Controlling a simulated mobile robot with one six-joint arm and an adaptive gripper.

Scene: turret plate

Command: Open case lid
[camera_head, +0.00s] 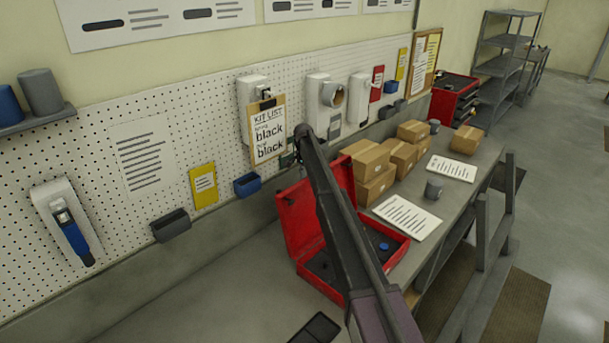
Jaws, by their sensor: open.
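A red case (394,258) sits on the grey workbench, right of the picture's middle. Its red lid (297,222) stands raised at a steep angle along the back and left side, so the case is open. The dark inside shows, with a small round blue thing (384,246) in it. My arm crosses in front of the case and lid and hides their middle. The far end of my arm reaches up near the clipboard.
A kit list clipboard (267,128) hangs on the pegboard wall behind. A dark flat tray (316,329) is at the front. The bench left of the case is clear.

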